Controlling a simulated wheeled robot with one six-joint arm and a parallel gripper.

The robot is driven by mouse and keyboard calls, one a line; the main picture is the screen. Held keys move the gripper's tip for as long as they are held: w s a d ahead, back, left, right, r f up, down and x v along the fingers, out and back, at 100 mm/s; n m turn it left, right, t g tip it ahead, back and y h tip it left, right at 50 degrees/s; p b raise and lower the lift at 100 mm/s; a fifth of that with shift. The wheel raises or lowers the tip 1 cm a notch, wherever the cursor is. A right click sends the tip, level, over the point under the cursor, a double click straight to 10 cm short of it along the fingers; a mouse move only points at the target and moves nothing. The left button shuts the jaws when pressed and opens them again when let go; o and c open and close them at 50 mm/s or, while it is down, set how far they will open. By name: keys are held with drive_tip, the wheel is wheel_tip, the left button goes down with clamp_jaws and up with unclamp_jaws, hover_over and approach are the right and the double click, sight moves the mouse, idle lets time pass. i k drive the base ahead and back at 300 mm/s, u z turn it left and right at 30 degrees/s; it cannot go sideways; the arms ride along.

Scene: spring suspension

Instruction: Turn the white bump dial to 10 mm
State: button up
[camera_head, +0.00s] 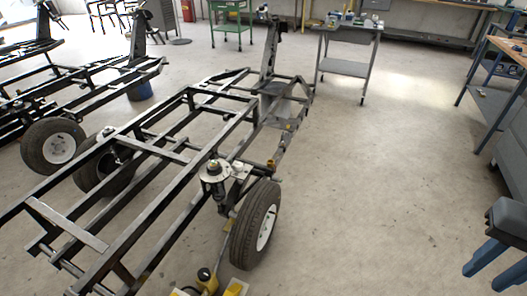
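A round pale plate (213,171) sits on top of the spring and damper unit, at the inner side of the near wheel. A small white block-like part (239,168) is right beside it. Which white part is the bump dial I cannot tell, and no marks or numbers are readable. My gripper (482,279) is at the lower right edge, with a dark grey body and two blue fingers pointing down and left. The fingers are apart with nothing seen between them. It is well to the right of the wheel and the spring unit, touching neither.
The black chassis frame (165,152) fills the left and middle. Its near wheel (256,225) stands right of the spring unit. Yellow equipment (236,287) lies at the bottom. A grey cart (345,68) stands behind, a workbench (505,50) at right. The floor between is clear.

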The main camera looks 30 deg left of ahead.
sight(239, 166)
drive_tip(key=u, duration=0.25)
drive_tip(key=i, duration=0.9)
drive_tip(key=u, duration=1.25)
drive_tip(key=i, duration=0.7)
drive_tip(key=u, duration=0.75)
